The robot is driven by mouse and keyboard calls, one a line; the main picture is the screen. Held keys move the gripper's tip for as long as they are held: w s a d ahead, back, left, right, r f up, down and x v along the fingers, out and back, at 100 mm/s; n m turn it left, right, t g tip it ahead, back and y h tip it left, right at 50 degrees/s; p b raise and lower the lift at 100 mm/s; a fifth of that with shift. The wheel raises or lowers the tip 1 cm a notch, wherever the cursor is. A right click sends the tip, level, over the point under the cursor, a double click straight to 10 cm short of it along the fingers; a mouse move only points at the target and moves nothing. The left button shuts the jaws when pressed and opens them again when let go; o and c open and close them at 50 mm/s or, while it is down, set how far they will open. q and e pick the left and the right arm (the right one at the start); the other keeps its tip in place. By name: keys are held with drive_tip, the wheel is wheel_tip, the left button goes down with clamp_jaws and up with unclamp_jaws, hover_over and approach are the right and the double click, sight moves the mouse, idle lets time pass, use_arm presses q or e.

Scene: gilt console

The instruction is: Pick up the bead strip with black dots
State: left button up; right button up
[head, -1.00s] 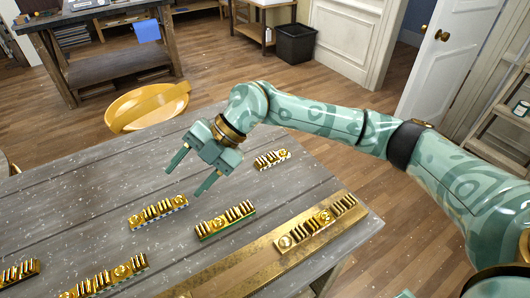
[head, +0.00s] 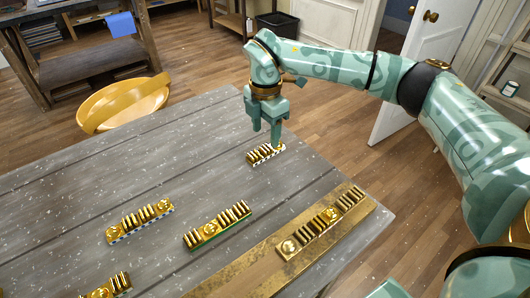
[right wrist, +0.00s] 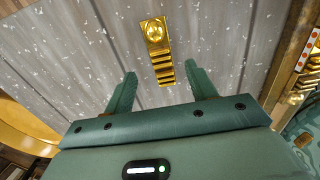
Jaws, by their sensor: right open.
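A short gold bead strip (head: 266,153) lies near the far right edge of the grey table. Its side edge is white with small dark marks, which look like black dots. In the right wrist view, a gold strip (right wrist: 156,50) lies on the table beyond the gap between the open fingers (right wrist: 160,72). Its side edge is hidden there. My left gripper is not in view.
A strip with a green edge (head: 217,226) and one with a blue-and-white edge (head: 140,222) lie nearer. Another strip (head: 108,288) is at the bottom. A brass rail (head: 240,277) carries a gold strip (head: 322,222). A yellow chair (head: 122,104) stands beyond the table.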

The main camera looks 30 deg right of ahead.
sight(265, 148)
wheel_tip(265, 148, down, 6)
drive_tip(key=shift+s+a+r+b, duration=0.1)
drive_tip(key=shift+a+r+b, duration=0.1)
drive_tip(key=shift+b, duration=0.75)
drive_tip(key=shift+r, duration=0.1)
drive_tip(key=shift+c, duration=0.3)
drive_tip(key=c, duration=1)
drive_tip(key=shift+c, duration=0.2)
drive_tip(key=shift+r, duration=0.1)
